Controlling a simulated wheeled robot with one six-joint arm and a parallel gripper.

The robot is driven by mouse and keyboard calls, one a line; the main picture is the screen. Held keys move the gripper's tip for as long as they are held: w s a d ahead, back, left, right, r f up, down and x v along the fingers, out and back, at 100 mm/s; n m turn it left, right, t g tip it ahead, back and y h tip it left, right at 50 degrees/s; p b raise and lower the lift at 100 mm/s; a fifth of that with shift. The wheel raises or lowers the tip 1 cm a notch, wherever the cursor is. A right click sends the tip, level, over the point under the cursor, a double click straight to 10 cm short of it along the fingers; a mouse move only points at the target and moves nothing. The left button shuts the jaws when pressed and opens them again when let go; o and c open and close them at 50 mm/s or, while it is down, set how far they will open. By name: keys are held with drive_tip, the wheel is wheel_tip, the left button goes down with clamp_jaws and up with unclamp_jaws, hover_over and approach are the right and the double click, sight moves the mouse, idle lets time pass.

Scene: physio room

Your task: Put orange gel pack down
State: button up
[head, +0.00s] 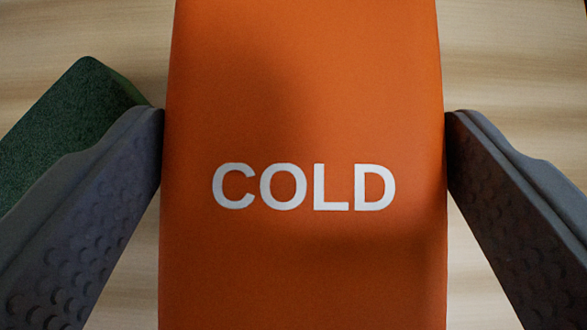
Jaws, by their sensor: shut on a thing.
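The orange gel pack (305,110) fills the middle of the head view, with the white word "COLD" on its face. It runs past the top and bottom edges of the picture. My gripper (305,135) is shut on the pack, with one grey finger against its left side and the other against its right side. I cannot tell whether the pack touches the wooden surface (510,60) below it.
A dark green speckled block (70,125) lies on the wooden surface at the left, partly hidden behind the left finger. The wood to the upper right of the pack is bare.

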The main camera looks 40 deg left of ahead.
sight(302, 204)
drive_tip(key=shift+f, duration=2.35)
drive_tip(key=shift+f, duration=0.1)
drive_tip(key=o, duration=0.9)
drive_tip(key=shift+s+d+r, duration=0.2)
drive_tip(key=shift+s+r, duration=0.05)
drive_tip(key=shift+r, duration=0.15)
drive_tip(key=v, duration=1.1)
drive_tip(key=shift+r, duration=0.1)
